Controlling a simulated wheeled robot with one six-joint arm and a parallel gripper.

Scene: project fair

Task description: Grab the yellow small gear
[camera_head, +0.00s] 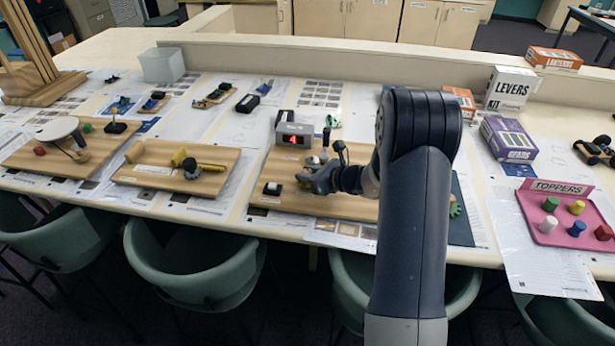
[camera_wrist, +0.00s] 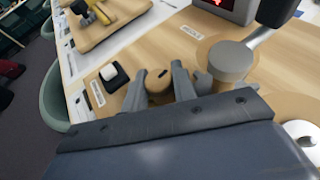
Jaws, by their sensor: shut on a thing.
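My gripper (camera_wrist: 158,86) is low over the right-hand wooden board in the wrist view, with its grey fingers on either side of a small round yellow-tan piece (camera_wrist: 158,80). This piece has a dark slot near its middle and looks like the yellow small gear, though I cannot make out teeth. The fingers are shut on it. I cannot tell whether it touches the board. In the head view my gripper (camera_head: 308,180) is over the same board (camera_head: 340,207), and the piece is too small to tell there.
Close by are a white block on a black base (camera_wrist: 112,75), a grey round disc (camera_wrist: 230,60) and a grey box with a red display (camera_head: 293,134). Another wooden board (camera_head: 160,178) lies to the left. A pink toppers tray (camera_head: 560,237) is at the right.

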